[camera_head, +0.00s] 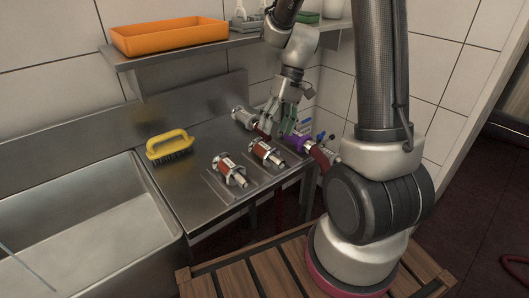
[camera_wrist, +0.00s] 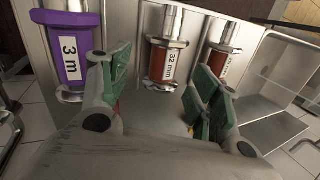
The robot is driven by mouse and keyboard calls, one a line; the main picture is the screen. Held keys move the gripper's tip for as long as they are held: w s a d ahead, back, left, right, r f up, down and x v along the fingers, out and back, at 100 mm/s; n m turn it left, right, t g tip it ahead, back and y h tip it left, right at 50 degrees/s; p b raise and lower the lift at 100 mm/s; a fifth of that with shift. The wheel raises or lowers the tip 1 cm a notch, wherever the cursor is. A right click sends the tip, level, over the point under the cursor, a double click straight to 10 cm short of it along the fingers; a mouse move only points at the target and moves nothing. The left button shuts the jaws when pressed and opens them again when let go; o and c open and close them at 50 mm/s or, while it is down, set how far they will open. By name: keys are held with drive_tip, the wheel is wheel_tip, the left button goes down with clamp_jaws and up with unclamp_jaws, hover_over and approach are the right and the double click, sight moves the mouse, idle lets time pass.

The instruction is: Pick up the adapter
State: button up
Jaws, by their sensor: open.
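Several metal fittings with red-brown bands lie on the steel counter; I cannot tell which is the adapter. A purple piece (camera_head: 297,142), labelled "3 m" in the wrist view (camera_wrist: 70,48), is at the left there. My gripper is open and empty.
A yellow-handled brush (camera_head: 170,145) lies left on the counter, beside a steel sink (camera_head: 90,215). An orange tray (camera_head: 170,37) stands on the shelf above. A blue lever (camera_head: 321,136) shows near the purple piece.

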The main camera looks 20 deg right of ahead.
sight(267, 146)
drive_tip(key=shift+n, duration=0.7)
drive_tip(key=x, duration=0.7)
drive_tip(key=shift+w+a, duration=0.25)
drive_tip(key=shift+a, duration=0.2)
drive_tip(key=shift+r, duration=0.1)
drive_tip(key=c, duration=1.3)
